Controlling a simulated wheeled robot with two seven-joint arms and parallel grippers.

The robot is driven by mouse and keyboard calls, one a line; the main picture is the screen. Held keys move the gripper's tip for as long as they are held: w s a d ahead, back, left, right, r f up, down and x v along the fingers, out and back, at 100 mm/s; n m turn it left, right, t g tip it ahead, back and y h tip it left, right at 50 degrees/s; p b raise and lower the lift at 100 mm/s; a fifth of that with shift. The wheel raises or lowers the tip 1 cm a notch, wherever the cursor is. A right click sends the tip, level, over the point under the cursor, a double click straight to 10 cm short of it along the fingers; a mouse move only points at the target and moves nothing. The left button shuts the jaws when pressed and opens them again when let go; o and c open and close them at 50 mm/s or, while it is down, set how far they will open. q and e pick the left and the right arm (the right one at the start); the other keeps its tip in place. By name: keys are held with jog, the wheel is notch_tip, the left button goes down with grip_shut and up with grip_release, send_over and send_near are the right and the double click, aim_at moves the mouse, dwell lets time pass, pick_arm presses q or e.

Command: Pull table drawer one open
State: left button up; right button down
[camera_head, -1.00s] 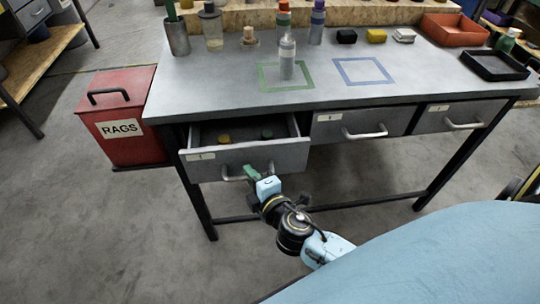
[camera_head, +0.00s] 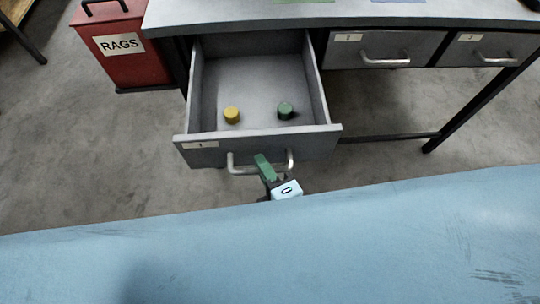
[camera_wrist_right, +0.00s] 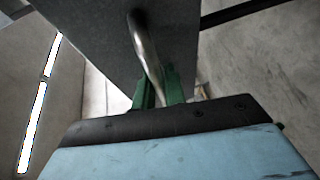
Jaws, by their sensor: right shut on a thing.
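Drawer one (camera_head: 200,158), the leftmost grey drawer with a label, is pulled well out from under the table in the head view. A yellow cap (camera_head: 232,115) and a green cap (camera_head: 285,110) stand inside it. Its bar handle (camera_head: 291,160) is on the front panel. My right gripper (camera_head: 264,165), with green fingers, is shut on this handle. In the right wrist view the handle (camera_wrist_right: 146,45) runs between the green fingers (camera_wrist_right: 160,90). My left gripper is not in view.
The grey table top (camera_head: 220,14) is at the top. Two other drawers, the middle one (camera_head: 345,55) and the right one (camera_head: 460,52), are shut. A red rags bin (camera_head: 130,65) stands left of the table. Bare floor (camera_head: 80,165) lies at the left.

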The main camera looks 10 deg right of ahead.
jog(key=shift+s, duration=0.1)
jog(key=c, duration=1.5)
grip_release()
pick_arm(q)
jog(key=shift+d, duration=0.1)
pick_arm(e)
jog(key=shift+o, duration=0.2)
